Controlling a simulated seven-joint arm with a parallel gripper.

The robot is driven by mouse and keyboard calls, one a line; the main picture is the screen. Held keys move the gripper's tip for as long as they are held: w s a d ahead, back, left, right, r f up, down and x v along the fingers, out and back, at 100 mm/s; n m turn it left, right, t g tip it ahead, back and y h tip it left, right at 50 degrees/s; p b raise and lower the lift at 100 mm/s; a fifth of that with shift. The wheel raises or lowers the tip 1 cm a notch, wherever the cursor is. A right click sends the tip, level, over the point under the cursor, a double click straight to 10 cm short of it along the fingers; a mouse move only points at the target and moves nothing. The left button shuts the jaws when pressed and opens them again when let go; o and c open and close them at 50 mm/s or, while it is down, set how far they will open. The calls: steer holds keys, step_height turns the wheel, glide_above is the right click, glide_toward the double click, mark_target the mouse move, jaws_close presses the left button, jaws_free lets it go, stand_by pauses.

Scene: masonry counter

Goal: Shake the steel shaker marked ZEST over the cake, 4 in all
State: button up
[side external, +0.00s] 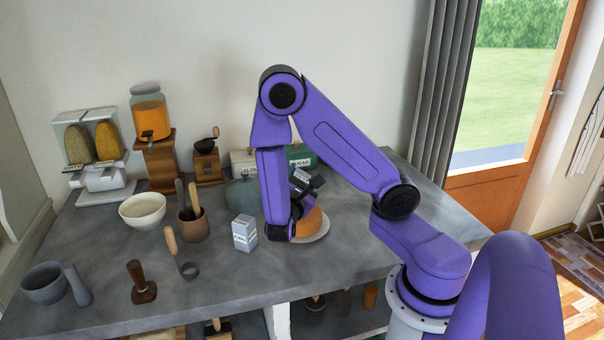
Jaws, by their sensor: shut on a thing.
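My gripper (308,183) is in the middle of the view, just above and behind the cake, its end tilted up and to the right. It is shut on a small silvery thing (300,177), which looks like the steel shaker. The ZEST marking cannot be read, and the gripper and wrist hide much of this thing. The golden-brown cake (309,223) sits on a pale plate (318,236) on the grey counter. My wrist hides the cake's left part.
A blue-white carton (244,233) stands left of the cake. Further left are a pot of utensils (193,228), a cream bowl (142,211) and a grey mortar (44,284). Labelled canisters (300,156) and a grinder (207,165) stand behind. The counter right of the plate is clear.

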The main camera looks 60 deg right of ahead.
steer(key=m, duration=0.1)
steer(key=f+m, duration=0.1)
steer(key=m, duration=0.3)
steer(key=shift+w+a+f, duration=0.1)
steer(key=shift+w+f, duration=0.25)
steer(key=shift+f, duration=0.05)
steer(key=m, duration=0.2)
steer(key=r+m, duration=0.1)
steer(key=m, duration=0.1)
steer(key=shift+m, duration=0.3)
steer(key=m, duration=0.5)
steer(key=shift+w+r, duration=0.15)
steer(key=shift+r, duration=0.25)
steer(key=shift+m, duration=0.3)
steer(key=shift+f, duration=1.55)
steer(key=shift+r, duration=1.55)
